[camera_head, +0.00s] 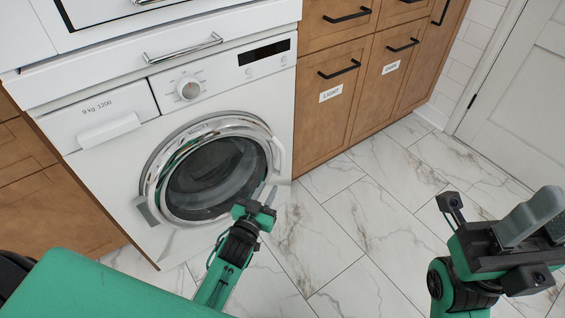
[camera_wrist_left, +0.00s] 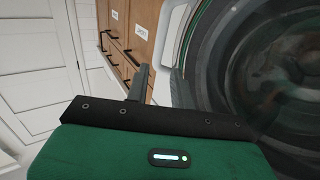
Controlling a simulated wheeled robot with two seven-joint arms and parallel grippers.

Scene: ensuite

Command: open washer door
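The washer (camera_head: 200,95) is a white front loader under a counter. Its round door (camera_head: 160,185) has a chrome ring and dark glass and looks closed against the front. A pale handle (camera_head: 278,155) sits on the door's right edge. My left gripper (camera_head: 265,194) is just below that handle, fingers pointing up toward it, slightly apart with nothing between them.
Wooden cabinets with black handles (camera_head: 338,69) stand right of the washer, with labels on two fronts. A white door (camera_head: 525,95) is at the far right. The marble-tiled floor (camera_head: 345,220) before the cabinets is clear. A counter drawer with a metal handle (camera_head: 183,48) is above the washer.

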